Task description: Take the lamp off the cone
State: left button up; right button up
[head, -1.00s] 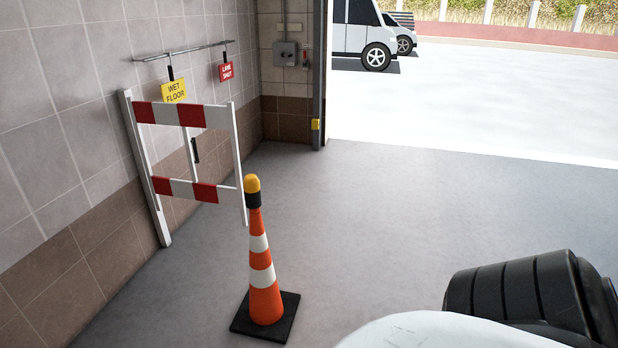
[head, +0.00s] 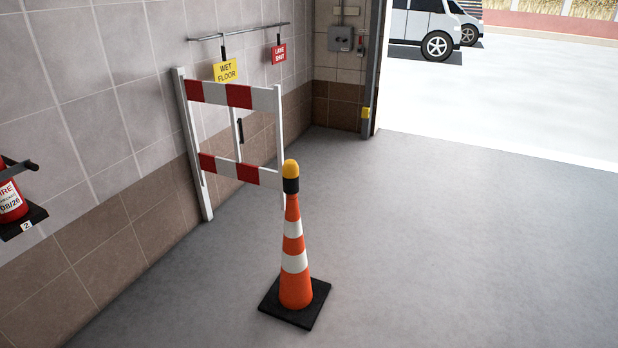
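The lamp (head: 291,169) has a yellow dome and a black collar. It sits upright on the tip of the traffic cone (head: 295,270). The cone is orange with white bands and stands upright on a black square base on the grey floor, right of centre-left in the head view. Nothing covers the lamp or the cone. Neither of my grippers shows in the head view now.
A red and white barrier (head: 238,96) leans at the tiled wall behind the cone. A yellow sign (head: 225,71) and a red sign (head: 279,54) hang on a rail. A fire extinguisher (head: 9,200) is at the left edge. Floor right of the cone is clear.

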aim_at(291, 168)
jog(key=u, duration=0.65)
jog(key=i, duration=0.65)
jog(key=u, duration=0.8)
jog(key=i, duration=0.85)
jog(key=z, duration=0.7)
jog(key=i, duration=0.65)
jog(key=z, duration=0.65)
